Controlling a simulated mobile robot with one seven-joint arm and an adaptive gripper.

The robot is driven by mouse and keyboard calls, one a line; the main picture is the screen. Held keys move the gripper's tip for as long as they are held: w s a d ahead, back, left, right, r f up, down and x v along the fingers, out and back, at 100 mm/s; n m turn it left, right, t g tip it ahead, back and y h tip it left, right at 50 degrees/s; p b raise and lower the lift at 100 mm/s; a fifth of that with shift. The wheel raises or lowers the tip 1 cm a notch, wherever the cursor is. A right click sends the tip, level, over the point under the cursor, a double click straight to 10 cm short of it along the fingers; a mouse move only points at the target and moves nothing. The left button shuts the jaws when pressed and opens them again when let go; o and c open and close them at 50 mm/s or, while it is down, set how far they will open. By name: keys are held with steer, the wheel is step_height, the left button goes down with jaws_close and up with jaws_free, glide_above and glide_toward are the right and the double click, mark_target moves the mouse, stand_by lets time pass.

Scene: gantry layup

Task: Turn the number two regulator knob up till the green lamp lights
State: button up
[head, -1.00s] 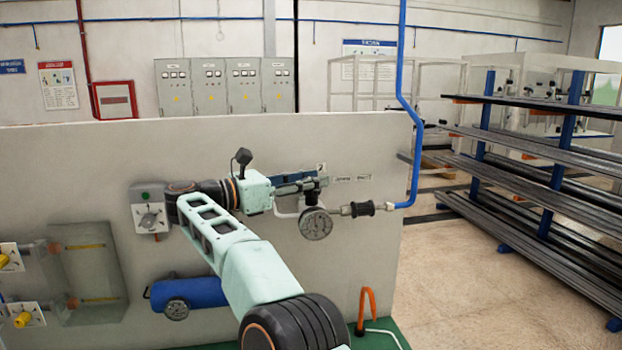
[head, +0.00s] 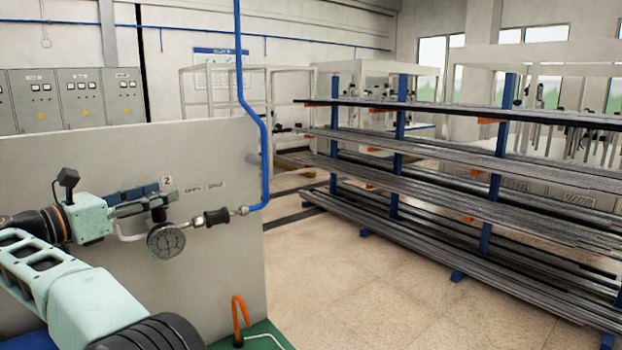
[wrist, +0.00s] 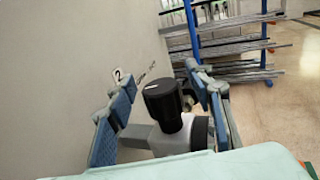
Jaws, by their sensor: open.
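The number two regulator knob (wrist: 163,98) is black with a white mark on top. In the wrist view it stands between the two blue-padded fingers of my gripper (wrist: 160,82), on a grey regulator body (wrist: 170,138). The fingers are spread, with the right one close to the knob; I cannot tell whether either touches it. A "2" label (head: 167,182) is on the panel above, also in the wrist view (wrist: 118,76). In the head view my gripper (head: 150,197) reaches the regulator, and the knob is hard to make out. A round gauge (head: 166,240) hangs below. No green lamp is in view now.
The pale panel (head: 235,290) ends at the right, where a blue pipe (head: 264,150) drops to the regulator line.

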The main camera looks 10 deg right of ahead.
steer(key=shift+f+n+t+y+b, duration=0.3)
steer(key=shift+n+t+y+b, duration=0.5)
steer(key=shift+b, duration=2.35)
steer(key=n+y+b, duration=0.1)
steer(key=y+b, duration=0.1)
steer(key=b, duration=0.3)
steer(key=shift+t, duration=0.4)
